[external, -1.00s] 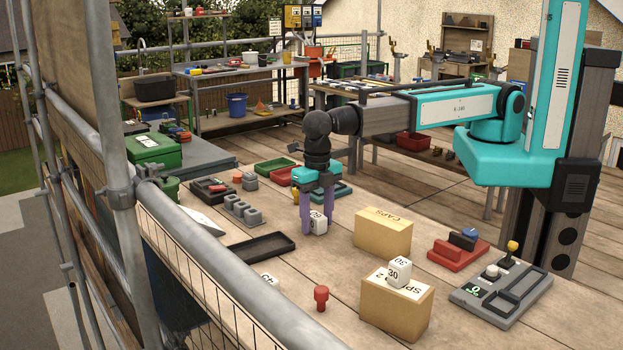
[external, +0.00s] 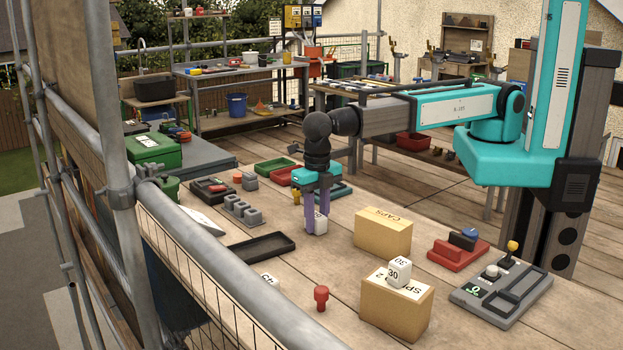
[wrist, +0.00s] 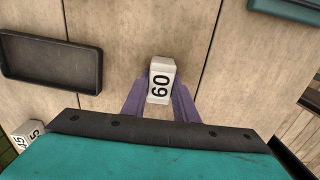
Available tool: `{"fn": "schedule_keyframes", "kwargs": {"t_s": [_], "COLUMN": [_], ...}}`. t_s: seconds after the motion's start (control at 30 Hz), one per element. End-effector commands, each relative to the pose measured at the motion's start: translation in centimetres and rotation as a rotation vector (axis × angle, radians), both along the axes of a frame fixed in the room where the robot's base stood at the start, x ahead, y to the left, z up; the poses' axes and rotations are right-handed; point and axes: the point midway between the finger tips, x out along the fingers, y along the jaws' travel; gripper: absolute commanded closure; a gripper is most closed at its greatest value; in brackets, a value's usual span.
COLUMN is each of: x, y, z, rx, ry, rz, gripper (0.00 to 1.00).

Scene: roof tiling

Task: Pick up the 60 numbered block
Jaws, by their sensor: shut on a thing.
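The white block numbered 60 (wrist: 160,82) is between the purple fingers of my gripper (wrist: 161,100) in the wrist view. My gripper is shut on it. In the external view the block (external: 320,224) shows at the fingertips of my gripper (external: 315,226), at or very near the wooden deck; I cannot tell whether it is lifted. One finger hides part of the block there.
A black tray (external: 256,247) lies left of my gripper. A CAPS box (external: 383,233) stands to the right. A block marked 30 (external: 398,272) rests on another box (external: 396,307) in front. A red peg (external: 321,297) stands near the front.

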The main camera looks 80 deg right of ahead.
Motion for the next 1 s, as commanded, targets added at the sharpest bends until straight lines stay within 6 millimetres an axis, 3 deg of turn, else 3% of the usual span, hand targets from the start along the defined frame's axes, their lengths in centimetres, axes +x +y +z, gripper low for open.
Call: {"fn": "schedule_keyframes", "kwargs": {"t_s": [0.37, 0.83, 1.0], "x": [0.0, 0.0, -1.6], "y": [0.0, 0.0, -1.0], "z": [0.3, 3.5, 3.6], "rx": [0.001, 0.001, 0.001], "ry": [-0.001, -0.001, -0.001], "rz": [0.000, 0.000, 0.000], "gripper": [0.96, 0.96, 0.96]}}
